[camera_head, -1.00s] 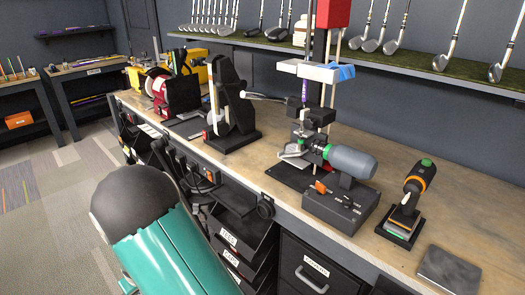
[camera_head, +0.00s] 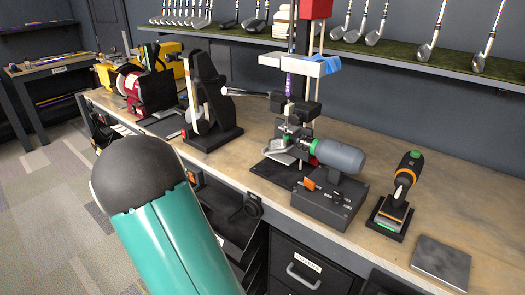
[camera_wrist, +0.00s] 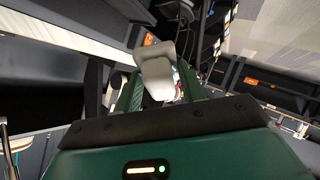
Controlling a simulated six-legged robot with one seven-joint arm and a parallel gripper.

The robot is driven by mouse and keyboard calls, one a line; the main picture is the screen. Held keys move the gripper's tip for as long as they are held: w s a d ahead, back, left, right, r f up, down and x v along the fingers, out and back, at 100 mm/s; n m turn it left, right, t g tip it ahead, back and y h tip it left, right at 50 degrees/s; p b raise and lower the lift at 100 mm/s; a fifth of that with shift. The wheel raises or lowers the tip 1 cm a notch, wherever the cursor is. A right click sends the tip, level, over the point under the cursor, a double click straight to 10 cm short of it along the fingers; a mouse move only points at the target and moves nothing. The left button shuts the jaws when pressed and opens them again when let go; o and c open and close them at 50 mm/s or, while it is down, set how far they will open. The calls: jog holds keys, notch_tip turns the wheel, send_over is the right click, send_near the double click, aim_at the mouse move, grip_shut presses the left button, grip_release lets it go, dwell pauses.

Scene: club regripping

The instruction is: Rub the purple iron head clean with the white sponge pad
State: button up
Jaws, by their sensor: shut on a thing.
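A club with a purple band (camera_head: 289,84) on its shaft stands upright in a black clamp (camera_head: 297,108) on the bench. A silver-grey iron head (camera_head: 279,147) is at its lower end; its own surface shows no purple that I can make out. In the wrist view, my gripper (camera_wrist: 157,88) has its green fingers shut on a whitish block, which looks like the white sponge pad (camera_wrist: 156,68). The pad's lower part is between the fingers. In the head view my own arm hides the gripper and pad. The iron head is not clear in the wrist view.
A grey motor-like tool (camera_head: 339,155) on a black box (camera_head: 325,203) stands right of the iron head. A black upright machine (camera_head: 210,105) stands left. Bare bench (camera_head: 377,130) lies behind.

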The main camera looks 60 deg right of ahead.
jog(key=s+d+r+m+g+h, duration=0.25)
jog(key=s+d+r+h, duration=0.35)
jog(key=s+d+r, duration=0.45)
jog(key=s+d+r+m+g+h, duration=0.25)
jog(key=s+d+r+h, duration=0.4)
jog(key=s, duration=0.65)
jog(key=s+d+y, duration=0.1)
jog(key=d, duration=0.6)
jog(key=shift+d+r+n+g, duration=0.3)
jog(key=shift+d+r+n, duration=0.05)
jog(key=shift+n, duration=0.05)
jog(key=shift+d, duration=0.2)
jog(key=shift+w+d, duration=0.2)
jog(key=shift+w, duration=0.75)
jog(key=shift+w+d, duration=0.15)
jog(key=shift+w, duration=0.8)
jog(key=shift+s, duration=0.1)
jog(key=shift+s+a, duration=0.15)
jog(key=shift+s, duration=0.8)
jog(key=shift+s+a, duration=0.1)
jog(key=shift+s, duration=0.85)
